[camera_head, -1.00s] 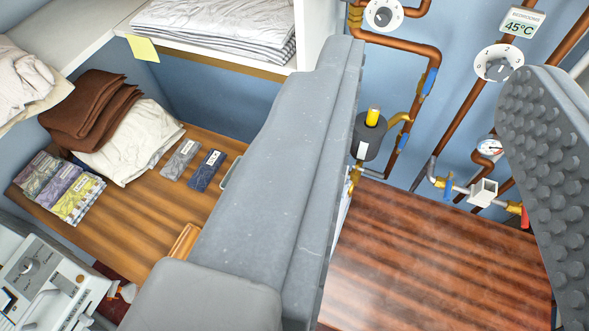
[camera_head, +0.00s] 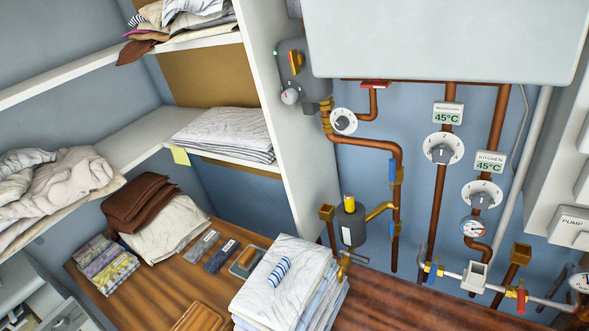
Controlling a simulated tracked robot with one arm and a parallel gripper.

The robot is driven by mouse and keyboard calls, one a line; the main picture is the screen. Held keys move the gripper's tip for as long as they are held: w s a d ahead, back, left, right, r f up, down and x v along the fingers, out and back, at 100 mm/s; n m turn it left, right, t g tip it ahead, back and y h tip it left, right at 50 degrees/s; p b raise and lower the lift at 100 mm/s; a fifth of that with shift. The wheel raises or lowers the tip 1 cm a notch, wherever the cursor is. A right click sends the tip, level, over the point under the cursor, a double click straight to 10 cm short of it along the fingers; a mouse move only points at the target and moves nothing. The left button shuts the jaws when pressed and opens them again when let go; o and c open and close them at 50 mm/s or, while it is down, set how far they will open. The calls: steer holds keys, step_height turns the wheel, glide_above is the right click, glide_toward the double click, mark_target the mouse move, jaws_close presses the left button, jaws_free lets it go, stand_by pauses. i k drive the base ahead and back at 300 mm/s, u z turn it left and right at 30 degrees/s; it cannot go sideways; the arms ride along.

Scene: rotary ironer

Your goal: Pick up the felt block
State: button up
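No piece is plainly marked as the felt block. A small brown block (camera_head: 247,257) sits in a shallow grey-green dish (camera_head: 234,271) on the wooden worktop, left of the linen stack. Beside it lie a dark blue labelled piece (camera_head: 221,256) and a grey labelled piece (camera_head: 198,245). A small blue-and-white striped roll (camera_head: 279,271) rests on top of the white linen stack (camera_head: 262,300). I cannot tell which of these is felt. My gripper is out of view.
Brown folded cloth (camera_head: 138,203) and cream cloth (camera_head: 165,230) lie at the left of the worktop (camera_head: 150,290), near patterned folded cloths (camera_head: 105,268). A slatted wooden piece (camera_head: 199,318) lies at the front. Shelves (camera_head: 130,138) stand behind; copper pipes (camera_head: 437,200) and valves fill the right.

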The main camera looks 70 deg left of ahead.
mark_target(249, 259)
steer(key=z, duration=0.55)
steer(key=k, duration=1.2)
steer(key=u, duration=1.95)
steer(key=i, duration=1)
steer(key=u, duration=0.05)
